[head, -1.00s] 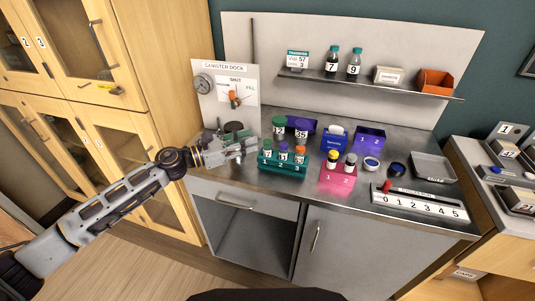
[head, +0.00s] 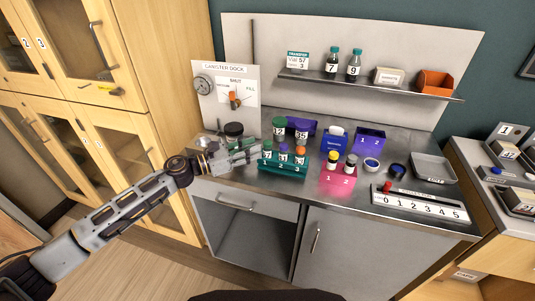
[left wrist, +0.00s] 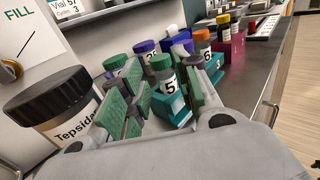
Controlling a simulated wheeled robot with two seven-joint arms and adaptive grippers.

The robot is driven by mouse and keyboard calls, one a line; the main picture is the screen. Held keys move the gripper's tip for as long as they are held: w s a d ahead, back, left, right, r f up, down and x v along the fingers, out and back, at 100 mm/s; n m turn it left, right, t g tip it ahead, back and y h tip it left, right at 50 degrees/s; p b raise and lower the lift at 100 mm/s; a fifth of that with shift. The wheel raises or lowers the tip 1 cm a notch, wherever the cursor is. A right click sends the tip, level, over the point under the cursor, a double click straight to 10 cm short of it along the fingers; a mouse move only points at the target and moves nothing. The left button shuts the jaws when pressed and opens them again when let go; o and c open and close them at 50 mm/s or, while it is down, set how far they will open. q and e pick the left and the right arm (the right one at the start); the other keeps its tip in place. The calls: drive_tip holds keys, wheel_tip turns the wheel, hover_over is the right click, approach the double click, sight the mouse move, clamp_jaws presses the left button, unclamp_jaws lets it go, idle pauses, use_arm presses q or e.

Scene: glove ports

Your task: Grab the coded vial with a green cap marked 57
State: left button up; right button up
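The green-capped vial (head: 267,147) stands at the left end of a teal rack (head: 283,168). In the left wrist view this vial (left wrist: 164,75) shows a 5; the rest of its label cannot be read. My left gripper (head: 253,153) is at the rack's left end. In the left wrist view its green-padded fingers (left wrist: 163,85) are apart, with the vial appearing in the gap. No grip on it shows. My right gripper is out of view.
Larger jars marked 12 (head: 279,127) and 35 (head: 301,134) stand behind the rack. A dark-lidded jar (left wrist: 49,108) is close to the left finger. A pink rack (head: 338,178) stands to the right. A card (head: 298,60) on the shelf reads Vial 57.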

sight(268, 142)
use_arm(q)
drive_tip(key=shift+x, duration=0.85)
drive_tip(key=shift+p+x, duration=0.45)
drive_tip(key=shift+x, duration=1.5)
drive_tip(key=shift+w+d, duration=0.1)
drive_tip(key=shift+d, duration=0.15)
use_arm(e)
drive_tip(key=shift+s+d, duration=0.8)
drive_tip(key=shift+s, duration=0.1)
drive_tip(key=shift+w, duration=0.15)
use_arm(q)
drive_tip(key=shift+c, duration=0.5)
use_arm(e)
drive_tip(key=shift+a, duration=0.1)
use_arm(q)
drive_tip(key=c, duration=0.4)
drive_tip(key=shift+c, duration=0.2)
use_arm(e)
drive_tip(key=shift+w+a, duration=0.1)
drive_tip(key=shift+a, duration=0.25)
